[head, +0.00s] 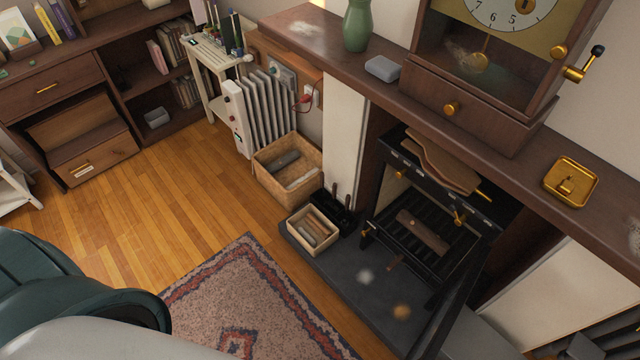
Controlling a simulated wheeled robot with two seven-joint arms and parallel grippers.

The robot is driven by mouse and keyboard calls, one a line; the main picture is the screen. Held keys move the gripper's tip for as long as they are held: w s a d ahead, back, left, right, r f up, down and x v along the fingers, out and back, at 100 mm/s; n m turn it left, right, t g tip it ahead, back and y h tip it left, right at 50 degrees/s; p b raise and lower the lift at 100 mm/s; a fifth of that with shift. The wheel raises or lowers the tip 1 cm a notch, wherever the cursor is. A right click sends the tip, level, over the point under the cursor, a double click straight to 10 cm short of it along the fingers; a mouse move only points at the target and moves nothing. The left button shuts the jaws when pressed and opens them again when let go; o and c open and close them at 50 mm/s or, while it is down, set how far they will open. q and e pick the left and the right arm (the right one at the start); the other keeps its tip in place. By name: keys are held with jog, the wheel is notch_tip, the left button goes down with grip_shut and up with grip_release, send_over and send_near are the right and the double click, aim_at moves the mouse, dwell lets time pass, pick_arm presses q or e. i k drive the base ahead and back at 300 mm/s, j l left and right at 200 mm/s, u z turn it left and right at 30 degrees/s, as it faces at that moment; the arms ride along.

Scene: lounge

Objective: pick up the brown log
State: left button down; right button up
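A brown log (422,232) lies on the dark grate inside the open stove (382,222), in the right half of the head view. A wooden crate (262,184) on the floor left of the stove holds a dark grey-brown log (283,160) and a paler piece. A smaller box (296,242) in front of it holds several short brown sticks (316,228). Neither of my grippers is in view.
The stove's door (462,298) stands open toward the front right. A dark hearth slab (345,290) lies before the stove. A mantel (408,84) with a green vase (357,26) and clock (484,62) runs above. A patterned rug (240,290) and open wooden floor (180,190) lie left.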

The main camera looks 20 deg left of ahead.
aim_at(432, 240)
jog(key=i+j, duration=0.1)
jog(key=j, duration=0.45)
jog(key=i+j+z, duration=0.15)
jog(key=j, duration=1)
jog(key=j+z, duration=0.1)
jog(key=j, duration=0.5)
jog(key=k+j+z, duration=0.1)
jog(key=j, duration=0.55)
